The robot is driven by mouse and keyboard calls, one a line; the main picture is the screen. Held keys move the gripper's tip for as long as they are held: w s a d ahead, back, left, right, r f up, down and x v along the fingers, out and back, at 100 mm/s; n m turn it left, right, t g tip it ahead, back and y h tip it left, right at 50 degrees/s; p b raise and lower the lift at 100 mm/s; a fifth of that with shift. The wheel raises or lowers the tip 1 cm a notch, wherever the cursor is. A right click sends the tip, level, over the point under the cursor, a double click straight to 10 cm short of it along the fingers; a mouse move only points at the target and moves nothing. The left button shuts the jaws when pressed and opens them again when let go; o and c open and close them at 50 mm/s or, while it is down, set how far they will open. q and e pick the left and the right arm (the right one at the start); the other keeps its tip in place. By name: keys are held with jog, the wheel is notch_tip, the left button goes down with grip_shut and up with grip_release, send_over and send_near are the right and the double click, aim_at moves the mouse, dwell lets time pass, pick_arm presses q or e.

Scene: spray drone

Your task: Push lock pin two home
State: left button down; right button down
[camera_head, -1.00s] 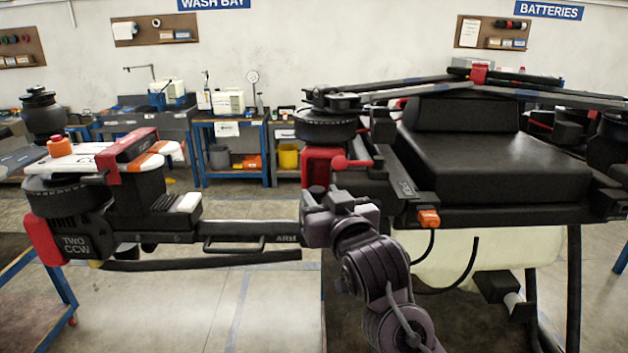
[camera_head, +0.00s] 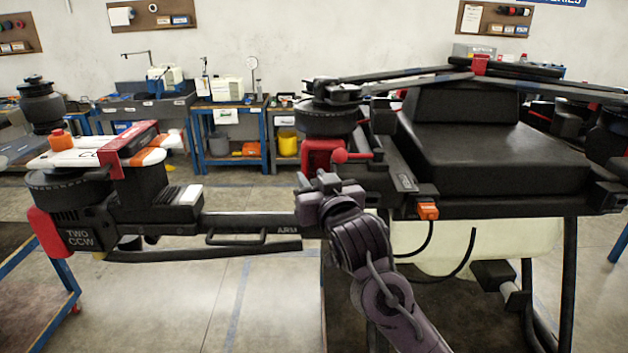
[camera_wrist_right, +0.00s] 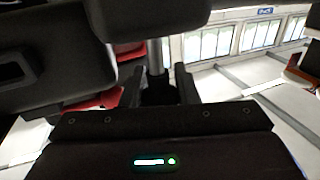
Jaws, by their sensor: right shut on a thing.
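The folding arm marked TWO CCW (camera_head: 79,238) stretches out level at the left, with its dark tube (camera_head: 255,220) running to the drone's body (camera_head: 490,150). My right gripper (camera_head: 318,184) is at the tube's inner end, just below the red clamp with a round red knob (camera_head: 340,156). In the right wrist view, its two dark fingers (camera_wrist_right: 160,88) are shut around the dark lower end of a grey upright pin (camera_wrist_right: 157,55). I cannot tell whether this is lock pin two, or how deep it sits. My left gripper is not in view.
A dark bulky part (camera_wrist_right: 40,55) is close on the left of the right wrist view. An orange-tipped piece (camera_head: 428,211) and hanging black hoses are right of my right gripper. Floor (camera_head: 225,300) is clear below the tube. Blue benches (camera_head: 230,150) stand behind.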

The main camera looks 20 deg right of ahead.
notch_tip(320, 180, down, 3)
jog(key=shift+f+b, duration=0.15)
jog(key=shift+b, duration=0.85)
jog(key=c, duration=1.4)
grip_release()
jog(key=shift+w, duration=0.1)
jog(key=s+b, duration=0.3)
jog(key=s, duration=0.5)
jog(key=shift+d, duration=0.1)
jog(key=shift+w, duration=0.1)
